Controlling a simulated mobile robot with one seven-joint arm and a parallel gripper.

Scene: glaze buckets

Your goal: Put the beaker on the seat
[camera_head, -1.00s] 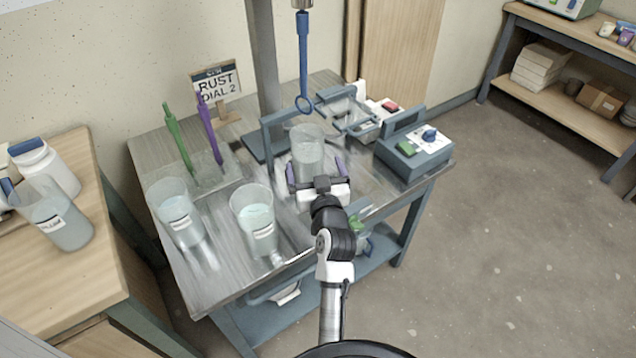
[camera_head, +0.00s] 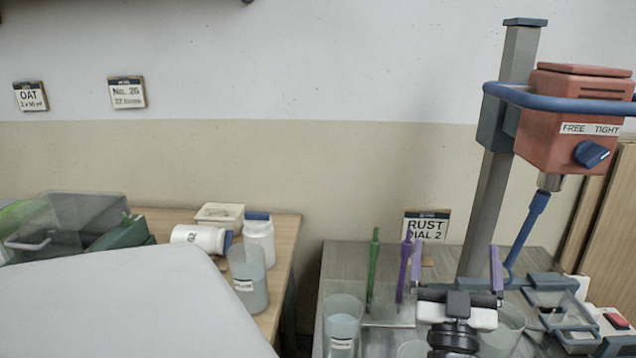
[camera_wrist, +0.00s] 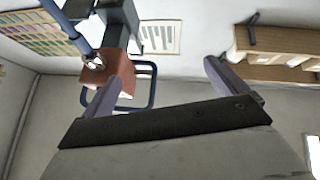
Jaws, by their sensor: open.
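My gripper (camera_head: 456,258) is open and empty, with its two purple fingers pointing up above the bench's front. In the wrist view the fingers (camera_wrist: 167,68) have nothing between them. Behind and right of my gripper is a clear beaker (camera_head: 507,328), partly hidden by it, below the mixer's blue stirring rod (camera_head: 528,230). Another clear beaker (camera_head: 342,325) with pale liquid and a label stands left of my gripper. The rim of a third (camera_head: 413,349) shows at the bottom edge. The seat under the mixer cannot be made out behind my gripper.
The red mixer head (camera_head: 570,120) with a blue handle hangs on a grey column (camera_head: 497,190). Green (camera_head: 373,270) and purple (camera_head: 404,265) sticks stand behind the beakers. Clamp frames (camera_head: 560,305) lie at right. A wooden table (camera_head: 285,250) at left holds bottles and a labelled beaker (camera_head: 248,278).

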